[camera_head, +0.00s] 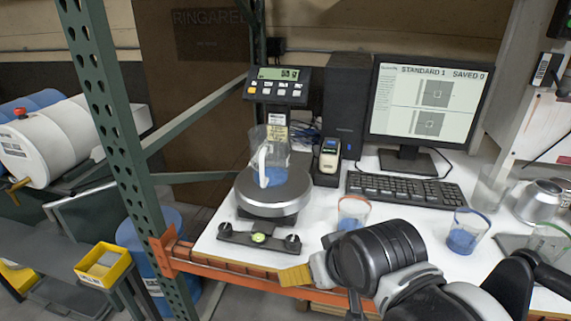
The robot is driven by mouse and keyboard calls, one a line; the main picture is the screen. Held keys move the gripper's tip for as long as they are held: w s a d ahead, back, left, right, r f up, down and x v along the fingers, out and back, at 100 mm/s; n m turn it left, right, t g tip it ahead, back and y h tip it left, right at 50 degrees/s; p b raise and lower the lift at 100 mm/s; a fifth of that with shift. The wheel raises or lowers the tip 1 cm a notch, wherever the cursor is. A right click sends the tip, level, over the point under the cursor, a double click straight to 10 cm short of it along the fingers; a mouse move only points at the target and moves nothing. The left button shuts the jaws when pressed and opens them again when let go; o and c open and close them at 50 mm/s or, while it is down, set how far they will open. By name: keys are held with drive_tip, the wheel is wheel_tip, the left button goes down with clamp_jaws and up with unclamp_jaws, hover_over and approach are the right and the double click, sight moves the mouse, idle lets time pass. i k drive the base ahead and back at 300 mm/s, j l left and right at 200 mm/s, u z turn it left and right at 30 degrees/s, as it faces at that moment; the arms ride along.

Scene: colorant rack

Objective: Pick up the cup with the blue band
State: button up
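The cup with the blue band (463,240) is a clear cup with a blue rim and blue contents. It stands upright on the white table, in front of the keyboard. My arm crosses the lower middle of the view, in front of and left of this cup. My gripper (530,275) seems to be the black part at the lower right, apart from the cup. It is partly cut off by the frame, and I cannot see whether it is open or shut. A red-banded cup (353,213) stands to the left, partly behind my arm. A green-banded cup (548,243) stands to the right.
A scale (272,196) on the left bears a clear beaker (270,158) with blue contents. A monitor (428,104) and keyboard (405,190) stand behind the cups. A metal can (540,200) and a clear glass (490,187) stand at the right. A green rack post (120,130) rises at left.

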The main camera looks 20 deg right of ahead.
sight(466, 232)
drive_tip(key=k+z, duration=0.15)
drive_tip(key=z, duration=1.4)
